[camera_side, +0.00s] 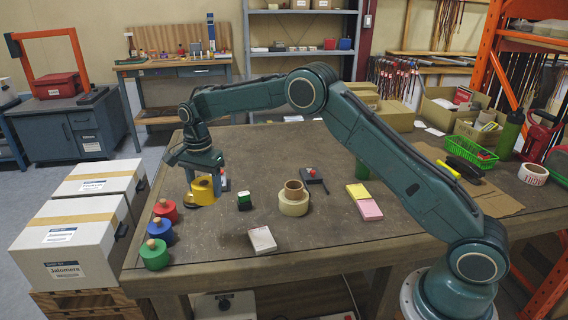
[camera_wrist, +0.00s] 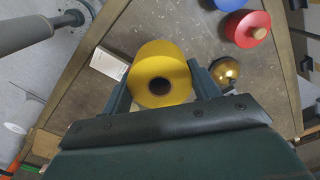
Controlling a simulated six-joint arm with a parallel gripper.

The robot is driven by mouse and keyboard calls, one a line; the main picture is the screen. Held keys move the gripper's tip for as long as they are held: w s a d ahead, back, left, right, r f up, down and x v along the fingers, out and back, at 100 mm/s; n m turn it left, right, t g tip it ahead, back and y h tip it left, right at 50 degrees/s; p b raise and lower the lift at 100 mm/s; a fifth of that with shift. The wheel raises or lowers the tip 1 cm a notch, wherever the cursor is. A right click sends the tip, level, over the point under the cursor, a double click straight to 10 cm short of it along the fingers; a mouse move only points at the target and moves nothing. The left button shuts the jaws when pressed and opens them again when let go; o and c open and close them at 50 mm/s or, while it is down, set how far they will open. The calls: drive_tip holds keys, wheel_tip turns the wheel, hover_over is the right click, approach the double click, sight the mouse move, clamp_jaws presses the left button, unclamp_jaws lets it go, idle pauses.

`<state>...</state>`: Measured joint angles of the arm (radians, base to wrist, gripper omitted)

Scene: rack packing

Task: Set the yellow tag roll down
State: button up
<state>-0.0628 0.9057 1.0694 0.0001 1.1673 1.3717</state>
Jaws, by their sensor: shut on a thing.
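The yellow tag roll (camera_side: 203,190) is between the fingers of my gripper (camera_side: 205,172) at the left part of the table. In the wrist view the yellow tag roll (camera_wrist: 160,66) fills the space between the two fingers of my gripper (camera_wrist: 160,85), its dark core hole facing the camera. My gripper is shut on it. In the side view the roll's lower edge is close to the tabletop; I cannot tell whether it touches.
Red (camera_side: 165,210), blue (camera_side: 159,230) and green (camera_side: 154,254) knobbed pieces stand along the left table edge. A brass round piece (camera_wrist: 225,71) lies beside the roll. Bare tabletop lies between.

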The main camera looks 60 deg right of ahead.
wheel_tip(320, 180, down, 10)
drive_tip(key=shift+r, duration=0.15)
drive_tip(key=shift+f, duration=2.1)
drive_tip(key=shift+f, duration=0.2)
drive_tip(key=o, duration=1)
drive_tip(key=shift+c, duration=0.2)
drive_tip(key=shift+r, duration=0.1)
wheel_tip(320, 180, up, 12)
